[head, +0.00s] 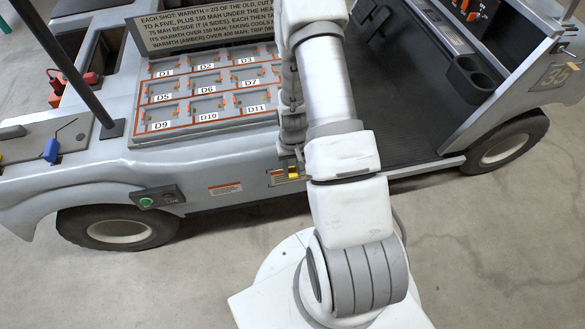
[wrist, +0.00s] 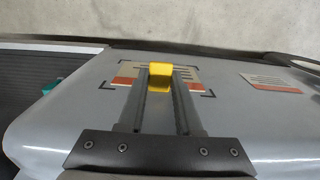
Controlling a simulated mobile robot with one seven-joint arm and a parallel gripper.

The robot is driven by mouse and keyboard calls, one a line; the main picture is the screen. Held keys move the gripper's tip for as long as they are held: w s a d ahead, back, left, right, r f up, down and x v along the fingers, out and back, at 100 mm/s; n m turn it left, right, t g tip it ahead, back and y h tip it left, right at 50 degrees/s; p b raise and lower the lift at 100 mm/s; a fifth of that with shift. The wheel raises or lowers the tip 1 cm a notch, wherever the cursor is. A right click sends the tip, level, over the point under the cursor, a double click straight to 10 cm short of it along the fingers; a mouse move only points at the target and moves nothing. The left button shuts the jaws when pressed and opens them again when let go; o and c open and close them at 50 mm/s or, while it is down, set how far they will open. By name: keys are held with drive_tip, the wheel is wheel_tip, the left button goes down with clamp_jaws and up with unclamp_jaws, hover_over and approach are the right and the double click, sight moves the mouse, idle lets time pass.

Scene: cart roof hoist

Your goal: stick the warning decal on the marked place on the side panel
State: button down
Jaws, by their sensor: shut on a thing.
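My gripper (wrist: 160,78) is shut on a small yellow block or tab (wrist: 159,70), held between its two dark fingertips. The warning decal (wrist: 128,77), cream with an orange-red band, shows behind the fingers, lying within black corner marks (wrist: 208,92) on the grey side panel (wrist: 235,110). The fingers hide its middle; I cannot tell whether it touches the panel or how the yellow piece joins it. In the head view the yellow piece (head: 294,173) and the decal (head: 277,179) show low on the cart's side, beside my arm; the fingertips are mostly hidden there.
Another printed label (wrist: 270,83) is on the panel to the right; it also shows in the head view (head: 225,188). A box with a green button (head: 147,202) is further left. The cart's wheels (head: 120,230) stand on bare concrete floor (head: 190,285).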

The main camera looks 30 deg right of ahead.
drive_tip(key=shift+w, duration=0.1)
idle(0.3)
drive_tip(key=shift+c, duration=0.2)
unclamp_jaws()
idle(0.3)
drive_tip(key=s+a, duration=0.2)
drive_tip(key=s, duration=0.4)
drive_tip(key=shift+s, duration=0.4)
idle(0.4)
wheel_tip(320, 180, up, 18)
drive_tip(key=p, duration=0.6)
drive_tip(key=shift+f, duration=0.25)
